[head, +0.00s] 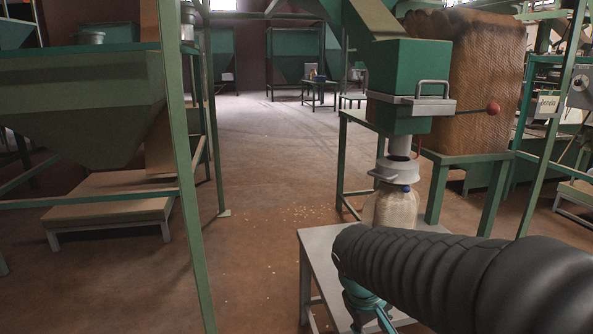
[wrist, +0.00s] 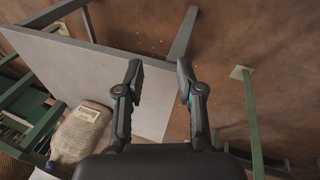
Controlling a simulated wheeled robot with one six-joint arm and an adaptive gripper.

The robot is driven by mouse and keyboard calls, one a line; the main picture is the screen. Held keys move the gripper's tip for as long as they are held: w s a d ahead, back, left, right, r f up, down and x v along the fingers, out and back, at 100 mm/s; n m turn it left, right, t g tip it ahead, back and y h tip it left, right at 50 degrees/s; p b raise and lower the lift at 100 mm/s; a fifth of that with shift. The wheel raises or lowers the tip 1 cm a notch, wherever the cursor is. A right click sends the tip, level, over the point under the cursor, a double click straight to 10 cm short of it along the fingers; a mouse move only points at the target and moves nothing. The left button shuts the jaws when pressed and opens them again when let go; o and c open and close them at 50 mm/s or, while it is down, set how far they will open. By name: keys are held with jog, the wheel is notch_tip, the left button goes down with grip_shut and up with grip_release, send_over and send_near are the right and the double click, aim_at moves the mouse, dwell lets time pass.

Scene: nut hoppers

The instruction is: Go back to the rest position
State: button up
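My gripper (wrist: 160,82) is open in the wrist view, with its two dark fingers apart and nothing between them. Past the fingers I see the grey table top and the brown floor. A pale sack-like container (head: 392,208) stands upright on the grey table (head: 318,250), beneath the spout of the green hopper (head: 408,75). In the wrist view the labelled container (wrist: 84,132) lies to the lower left, apart from my fingers.
A lever with a red knob (head: 492,109) sticks out from the hopper. A large green hopper on a frame (head: 85,105) stands at left, with a low wooden platform (head: 105,210) below. Green posts stand on both sides. The central floor is open, with small scattered bits near the table.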

jog(key=s+d+r+m+t+y+p, duration=0.1)
jog(key=s+r+m+t+y+p, duration=0.1)
jog(key=s+r, duration=0.7)
jog(key=s+m+t+p, duration=0.1)
jog(key=s+m+p, duration=0.1)
jog(key=s, duration=0.1)
jog(key=shift+s+d+r+y, duration=0.15)
jog(key=shift+s+d+y, duration=0.1)
jog(key=shift+s+y, duration=0.15)
dwell(1.2)
